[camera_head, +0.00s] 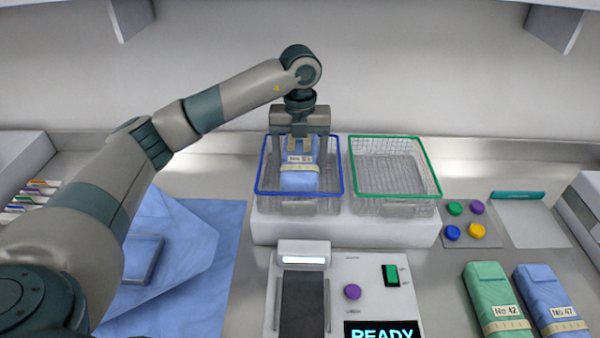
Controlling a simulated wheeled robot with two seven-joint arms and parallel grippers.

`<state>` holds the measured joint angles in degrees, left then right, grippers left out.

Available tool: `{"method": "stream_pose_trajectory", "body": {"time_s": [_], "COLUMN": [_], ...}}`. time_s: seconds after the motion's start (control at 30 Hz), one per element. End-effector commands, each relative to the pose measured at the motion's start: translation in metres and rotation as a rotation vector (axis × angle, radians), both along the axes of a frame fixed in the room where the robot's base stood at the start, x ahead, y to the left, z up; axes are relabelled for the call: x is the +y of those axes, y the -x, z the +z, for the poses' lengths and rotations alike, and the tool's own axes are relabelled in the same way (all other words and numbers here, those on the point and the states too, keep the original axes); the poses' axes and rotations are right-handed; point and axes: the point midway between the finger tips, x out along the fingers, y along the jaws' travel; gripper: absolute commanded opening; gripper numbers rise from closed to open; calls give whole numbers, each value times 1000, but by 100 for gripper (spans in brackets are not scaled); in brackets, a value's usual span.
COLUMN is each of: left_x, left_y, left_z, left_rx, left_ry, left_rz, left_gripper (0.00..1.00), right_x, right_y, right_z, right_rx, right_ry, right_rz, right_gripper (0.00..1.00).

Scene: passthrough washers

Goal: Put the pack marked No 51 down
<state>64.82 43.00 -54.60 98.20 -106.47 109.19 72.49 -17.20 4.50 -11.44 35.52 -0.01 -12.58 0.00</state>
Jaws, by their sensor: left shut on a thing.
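The pack marked No 51 (299,181) is blue with a pale band and a white label. It is inside the blue-rimmed wire basket (318,206) or just over its floor; I cannot tell whether it touches the floor. My left gripper (300,154) comes down from above into this basket and is shut on the pack, hiding its far end. The basket stands on a white block (268,229). My right gripper is not in view.
An empty green-rimmed basket (390,172) stands just right. In front is a machine with a READY display (381,332). Packs No 42 (490,290) and No 47 (545,290) lie at front right. Coloured discs (452,232) lie nearby. A blue cloth (205,260) lies left.

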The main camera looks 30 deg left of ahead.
Motion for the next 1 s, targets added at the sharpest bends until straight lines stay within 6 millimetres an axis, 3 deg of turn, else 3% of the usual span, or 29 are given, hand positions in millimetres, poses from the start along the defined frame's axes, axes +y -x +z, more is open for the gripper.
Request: {"method": "stream_pose_trajectory", "body": {"time_s": [0.4,0.83,0.87,0.9,1.0], "left_x": [0,0,0,0,0], "left_y": [0,0,0,0,0], "left_z": [-35,-42,-42,-42,-42], "left_rx": [0,-1,0,0,0], "left_ry": [1,0,0,-1,-1], "left_rz": [0,0,0,0,0], "left_gripper": [34,34,79,88,90], "right_x": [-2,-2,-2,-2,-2], "right_y": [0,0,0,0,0], "right_z": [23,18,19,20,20], "right_rx": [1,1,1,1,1], "right_ry": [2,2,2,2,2], "right_rz": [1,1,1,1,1], "right_gripper": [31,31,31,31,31]}}
